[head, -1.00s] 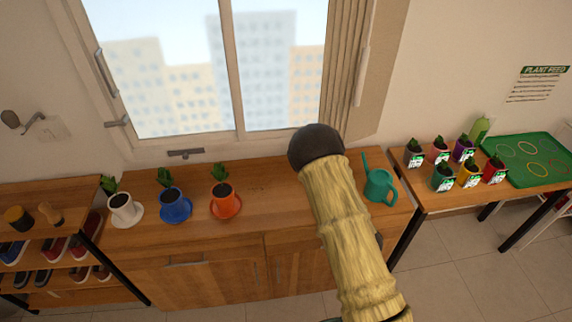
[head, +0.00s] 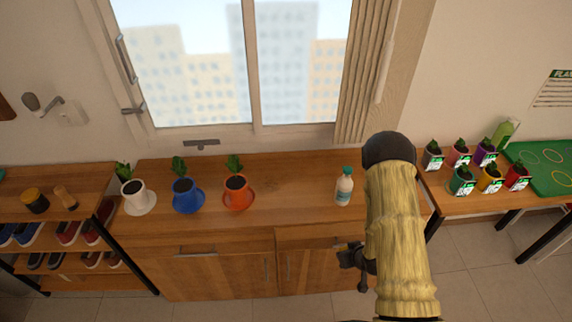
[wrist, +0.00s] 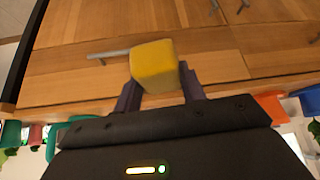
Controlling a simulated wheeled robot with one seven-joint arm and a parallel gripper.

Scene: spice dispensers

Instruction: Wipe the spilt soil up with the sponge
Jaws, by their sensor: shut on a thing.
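My gripper (wrist: 158,84) is shut on a yellow sponge (wrist: 154,64), held between its two dark fingers in the wrist view. In the head view my gripper (head: 352,258) is in front of the wooden cabinet's doors, below the top's front edge, and the sponge is hard to make out there. The cabinet top (head: 285,180) looks bare between the orange pot and the bottle. I see no clear soil spill on it now; my arm hides the top's right part.
White (head: 134,194), blue (head: 185,195) and orange (head: 237,193) potted plants stand on saucers at the left. A white bottle (head: 344,188) with a teal cap stands left of my arm. A green watering can (wrist: 72,128) shows in the wrist view. Drawer handles protrude in front.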

